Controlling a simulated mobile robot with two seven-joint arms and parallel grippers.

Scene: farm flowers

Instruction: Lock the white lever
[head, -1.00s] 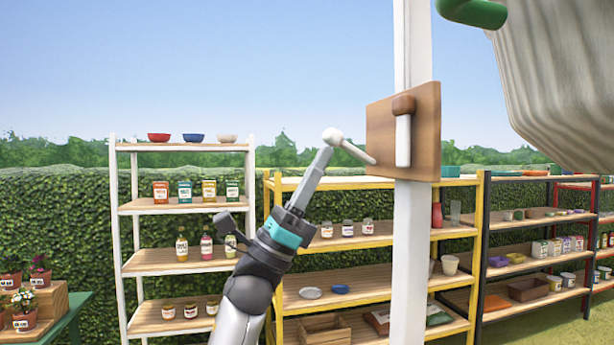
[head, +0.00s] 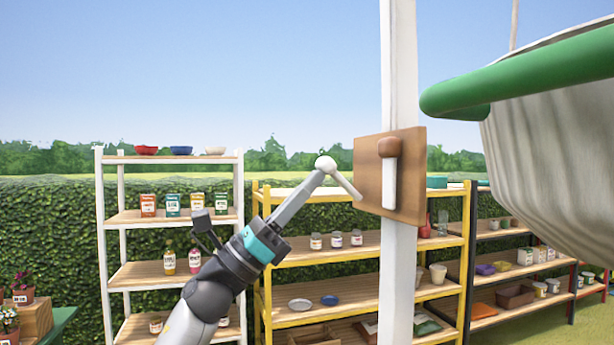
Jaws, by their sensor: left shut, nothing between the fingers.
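A wooden board (head: 418,180) is fixed to a white post (head: 399,85). A white lever (head: 343,181) with a ball-shaped end sticks out from the board's left side and slants up to the left. On the board's face a short white bar (head: 389,182) hangs straight down from a brown knob (head: 389,147). My left gripper (head: 317,172) is shut and empty, its tip right at the lever's ball end; I cannot tell whether they touch. My right gripper is not in view.
A large pale container (head: 560,145) with a green rim (head: 525,77) fills the upper right, close to the board. Behind stand a white shelf (head: 170,159) and a yellow shelf (head: 461,290) with jars and dishes.

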